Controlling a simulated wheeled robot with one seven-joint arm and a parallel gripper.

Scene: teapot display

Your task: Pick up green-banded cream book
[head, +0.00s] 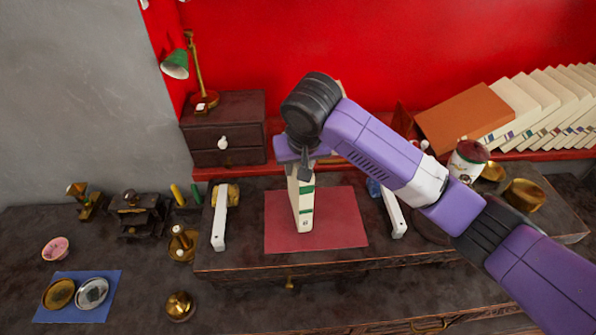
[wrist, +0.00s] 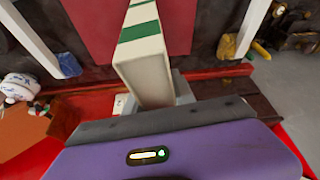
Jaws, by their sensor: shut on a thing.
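The green-banded cream book (head: 302,205) stands upright over a red mat (head: 340,218) in the head view, its spine toward the camera. I cannot tell whether its lower end touches the mat. My gripper (head: 304,172) comes from above and is shut on the book's upper end. In the wrist view the cream book (wrist: 146,62) with its green bands sticks out from between the jaws of my gripper (wrist: 155,98). The fingertips are partly hidden by the book and the wrist body.
White bars (head: 219,217) and (head: 393,212) flank the mat. A dark drawer box (head: 226,125) with a green lamp (head: 176,64) stands behind left. A row of cream books (head: 545,105) and a white jar (head: 467,160) are at right. A blue mat (head: 75,312) with dishes lies front left.

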